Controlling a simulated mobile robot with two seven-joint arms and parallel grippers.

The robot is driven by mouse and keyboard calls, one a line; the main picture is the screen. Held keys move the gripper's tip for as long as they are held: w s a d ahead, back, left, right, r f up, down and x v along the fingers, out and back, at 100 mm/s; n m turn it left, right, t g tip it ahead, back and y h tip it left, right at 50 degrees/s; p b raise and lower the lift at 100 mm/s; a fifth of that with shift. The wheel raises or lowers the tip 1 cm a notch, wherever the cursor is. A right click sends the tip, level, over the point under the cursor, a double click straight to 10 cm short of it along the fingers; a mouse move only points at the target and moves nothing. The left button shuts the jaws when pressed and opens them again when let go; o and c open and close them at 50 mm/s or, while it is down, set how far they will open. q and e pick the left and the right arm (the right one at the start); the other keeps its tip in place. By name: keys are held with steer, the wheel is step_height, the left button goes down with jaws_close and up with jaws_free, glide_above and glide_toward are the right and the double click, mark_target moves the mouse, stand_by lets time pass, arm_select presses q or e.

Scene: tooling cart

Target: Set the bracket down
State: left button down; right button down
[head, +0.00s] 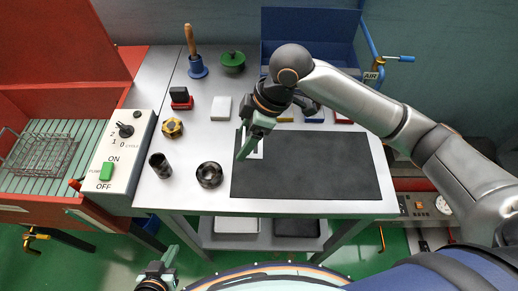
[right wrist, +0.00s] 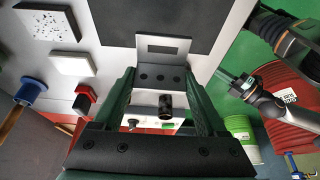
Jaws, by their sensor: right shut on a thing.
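The bracket is a grey angled plate (right wrist: 163,75) with several dark holes in one leg and a rectangular slot in the other. In the right wrist view it sits between the fingers of my right gripper (right wrist: 162,85), which is shut on it. In the head view my right gripper (head: 246,146) is over the left end of the black mat (head: 310,175), and only a pale bit of the bracket (head: 259,149) shows beside the fingers. I cannot tell whether the bracket touches the mat. My left gripper (head: 160,273) is low at the bottom edge, away from the cart top.
Left of the mat stand a black ring (head: 209,175), a dark cylinder (head: 160,165), a brass nut (head: 172,128) and a white block (head: 221,108). The mat's middle and right are clear.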

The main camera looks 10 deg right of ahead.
mark_target(262, 146)
steer(key=d+f, duration=0.2)
steer(key=shift+d+f, duration=0.2)
steer(key=shift+f, duration=0.2)
steer(key=shift+d+f, duration=0.2)
steer(key=shift+f, duration=1.55)
jaws_free()
steer(key=shift+f, duration=0.15)
steer(key=v, duration=1.2)
steer(key=shift+p, duration=0.4)
